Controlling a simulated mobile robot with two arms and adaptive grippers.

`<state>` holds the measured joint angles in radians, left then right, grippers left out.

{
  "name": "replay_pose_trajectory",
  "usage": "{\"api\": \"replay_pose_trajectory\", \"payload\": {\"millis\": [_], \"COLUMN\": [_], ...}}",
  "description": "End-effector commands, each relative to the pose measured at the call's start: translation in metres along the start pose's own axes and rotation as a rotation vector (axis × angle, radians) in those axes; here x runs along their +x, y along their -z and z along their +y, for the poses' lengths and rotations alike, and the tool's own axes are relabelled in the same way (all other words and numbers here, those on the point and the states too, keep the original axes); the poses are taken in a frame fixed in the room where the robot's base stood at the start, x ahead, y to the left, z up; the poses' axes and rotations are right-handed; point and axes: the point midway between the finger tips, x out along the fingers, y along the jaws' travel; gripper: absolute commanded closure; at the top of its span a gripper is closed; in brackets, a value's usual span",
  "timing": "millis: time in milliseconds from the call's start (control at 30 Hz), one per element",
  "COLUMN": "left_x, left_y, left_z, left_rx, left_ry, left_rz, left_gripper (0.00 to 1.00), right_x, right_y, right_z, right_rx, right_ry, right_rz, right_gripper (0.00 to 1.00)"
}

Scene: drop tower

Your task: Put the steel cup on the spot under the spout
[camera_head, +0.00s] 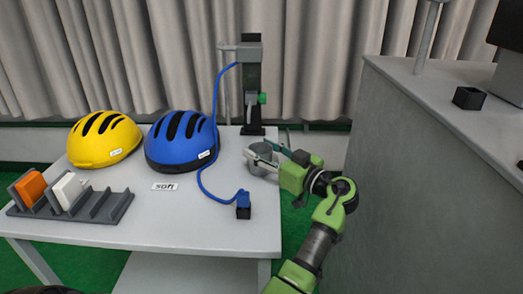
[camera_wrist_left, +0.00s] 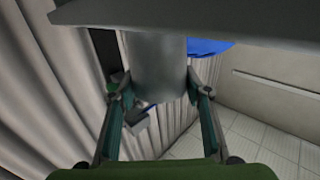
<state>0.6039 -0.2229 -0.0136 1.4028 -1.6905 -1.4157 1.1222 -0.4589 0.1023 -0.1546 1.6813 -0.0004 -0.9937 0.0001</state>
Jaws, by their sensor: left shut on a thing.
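The steel cup (camera_head: 263,160) is a plain grey cylinder near the right edge of the table. My left gripper (camera_head: 264,156) is shut on it, with a finger on each side. In the left wrist view the cup (camera_wrist_left: 160,72) stands between the two fingers of the left gripper (camera_wrist_left: 160,105). I cannot tell whether its base touches the table. The dark tower (camera_head: 252,88) stands behind the cup at the table's back edge, with a grey arm (camera_head: 230,47) pointing left at its top. I cannot make out a marked spot. My right gripper is not in view.
A blue cable (camera_head: 214,120) runs from the tower down to a small dark block (camera_head: 243,207) on the table (camera_head: 200,220). A blue helmet (camera_head: 180,140), a yellow helmet (camera_head: 103,138) and a slotted rack (camera_head: 75,207) are to the left. A grey counter (camera_head: 430,150) rises at right.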

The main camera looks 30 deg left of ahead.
Motion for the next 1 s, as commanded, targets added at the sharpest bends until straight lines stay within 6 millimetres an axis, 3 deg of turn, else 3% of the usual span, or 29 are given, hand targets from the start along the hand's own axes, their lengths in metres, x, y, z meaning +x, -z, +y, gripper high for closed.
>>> {"api": "replay_pose_trajectory", "payload": {"millis": [400, 433, 500, 1000], "left_x": [0.000, 0.000, 0.000, 0.000], "left_y": [-0.002, -0.002, -0.001, 0.001], "left_z": [0.000, 0.000, 0.000, 0.000], "left_rx": [-0.001, -0.001, 0.000, 0.000], "left_ry": [-0.001, -0.001, -0.001, -0.001], "left_rz": [0.000, 0.000, 0.000, -0.001], "left_gripper": [0.81, 0.50, 0.39, 0.39], "right_x": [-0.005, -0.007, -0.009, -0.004], "right_y": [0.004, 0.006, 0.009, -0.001], "right_z": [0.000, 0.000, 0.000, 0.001], "right_rx": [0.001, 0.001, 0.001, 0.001], "right_ry": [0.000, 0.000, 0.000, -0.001], "right_rz": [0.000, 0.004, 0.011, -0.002], "right_gripper": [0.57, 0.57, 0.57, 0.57]}}
